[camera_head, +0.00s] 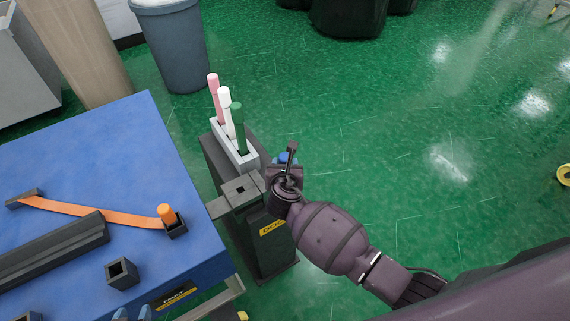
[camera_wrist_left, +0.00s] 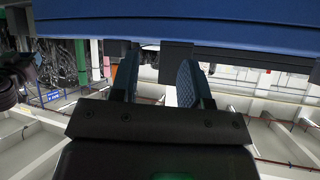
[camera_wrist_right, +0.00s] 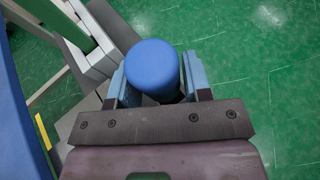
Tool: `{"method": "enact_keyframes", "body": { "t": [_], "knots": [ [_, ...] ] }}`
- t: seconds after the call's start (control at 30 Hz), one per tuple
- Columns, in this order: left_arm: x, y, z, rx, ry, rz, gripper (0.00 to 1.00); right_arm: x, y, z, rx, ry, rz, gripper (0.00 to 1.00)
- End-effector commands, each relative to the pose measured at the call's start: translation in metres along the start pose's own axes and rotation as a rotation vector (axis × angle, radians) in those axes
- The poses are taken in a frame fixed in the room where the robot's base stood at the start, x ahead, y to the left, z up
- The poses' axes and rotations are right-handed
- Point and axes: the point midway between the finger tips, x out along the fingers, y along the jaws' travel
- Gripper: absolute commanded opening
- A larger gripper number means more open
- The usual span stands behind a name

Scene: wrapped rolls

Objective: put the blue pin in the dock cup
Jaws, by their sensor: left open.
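The blue pin (camera_wrist_right: 153,68) shows end-on in the right wrist view, between the fingers of my right gripper (camera_wrist_right: 157,85), which look closed on its sides. In the head view the blue pin (camera_head: 286,157) is partly hidden by my right gripper (camera_head: 284,164), just right of the pin rack. The dock cup (camera_head: 241,181), a dark square cup with an opening, tops the dark stand, a little left of my right gripper. My left gripper (camera_wrist_left: 157,80) is open and empty. Only its fingertips (camera_head: 132,314) show at the bottom of the head view.
A grey rack (camera_head: 222,136) holds pink, white and green pins beside the dock cup. The blue table (camera_head: 120,130) carries an orange pin (camera_head: 166,213) with an orange strap, a dark bar (camera_head: 60,250) and an empty cup (camera_head: 121,272). Green floor lies open to the right.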

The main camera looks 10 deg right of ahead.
Motion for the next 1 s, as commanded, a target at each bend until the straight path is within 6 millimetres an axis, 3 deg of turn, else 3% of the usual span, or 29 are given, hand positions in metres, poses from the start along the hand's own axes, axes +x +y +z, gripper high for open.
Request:
{"method": "enact_keyframes", "body": {
  "t": [0.03,0.1,0.47,0.67,1.0],
  "knots": [
    [0.0,0.0,0.001,0.0,-0.001,0.0,0.43,0.0,0.0,0.0,0.0,0.0,0.0,0.53],
    [0.0,0.0,0.001,0.0,-0.002,0.0,0.43,0.0,0.0,0.0,0.0,0.0,0.0,0.63],
    [0.0,0.0,0.0,0.0,-0.002,0.0,0.43,-0.003,0.0,0.004,0.0,-0.001,0.0,0.63],
    [-0.003,-0.002,-0.009,0.0,0.008,-0.002,0.43,-0.031,0.0,0.006,0.0,-0.002,0.001,0.63],
    [-0.012,-0.004,-0.011,-0.005,0.004,-0.007,0.43,-0.094,0.0,0.005,0.002,-0.002,0.0,0.63]
  ]
}}
